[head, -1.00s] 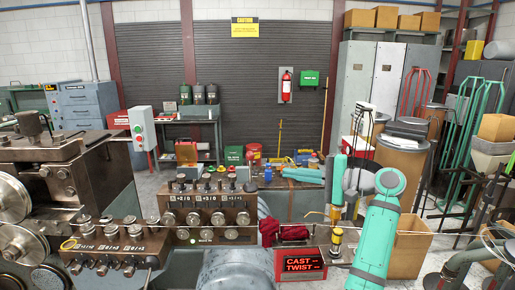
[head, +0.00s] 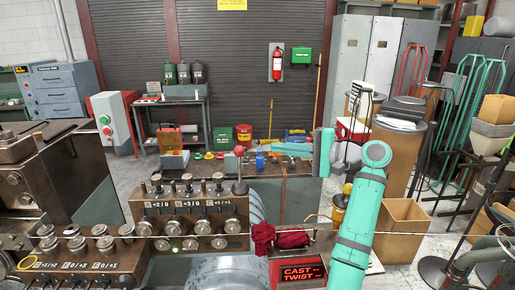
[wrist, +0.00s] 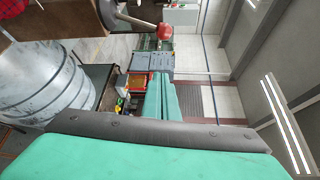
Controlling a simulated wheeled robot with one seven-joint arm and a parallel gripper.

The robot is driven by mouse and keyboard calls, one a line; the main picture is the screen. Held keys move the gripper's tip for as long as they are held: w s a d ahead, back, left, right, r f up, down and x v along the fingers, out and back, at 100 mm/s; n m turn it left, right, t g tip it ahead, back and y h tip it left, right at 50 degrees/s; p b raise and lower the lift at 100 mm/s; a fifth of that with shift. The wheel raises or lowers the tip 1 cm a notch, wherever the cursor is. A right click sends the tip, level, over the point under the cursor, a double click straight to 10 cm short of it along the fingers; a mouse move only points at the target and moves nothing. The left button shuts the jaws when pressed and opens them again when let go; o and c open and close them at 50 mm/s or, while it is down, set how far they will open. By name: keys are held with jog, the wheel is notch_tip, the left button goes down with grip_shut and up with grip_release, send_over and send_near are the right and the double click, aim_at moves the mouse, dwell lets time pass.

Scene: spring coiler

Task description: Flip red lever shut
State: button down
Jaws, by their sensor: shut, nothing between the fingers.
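The red lever shows in the head view as a red ball knob (head: 239,151) on a short upright shaft, behind the right end of the dark block with several knobs. In the wrist view the red knob (wrist: 165,30) is at the top centre, on a grey shaft coming from the left. My gripper (head: 274,148) is to the right of the knob in the head view, its teal fingers pointing left. In the wrist view my gripper (wrist: 159,76) has both fingers together with nothing between them. The knob is beyond the fingertips, with a visible gap in the picture.
The knob block (head: 195,215) and a red cloth (head: 290,238) are in front. A lit "CAST TWIST" sign (head: 299,272) is below. A thin wire (head: 215,236) crosses the front. A cardboard box (head: 400,228) stands to the right. A large grey cylinder (wrist: 45,85) fills the wrist view's left.

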aim_at(239, 162)
jog(key=a, duration=0.9)
jog(key=shift+w+a, duration=0.15)
jog(key=shift+w, duration=0.2)
jog(key=shift+f, duration=0.1)
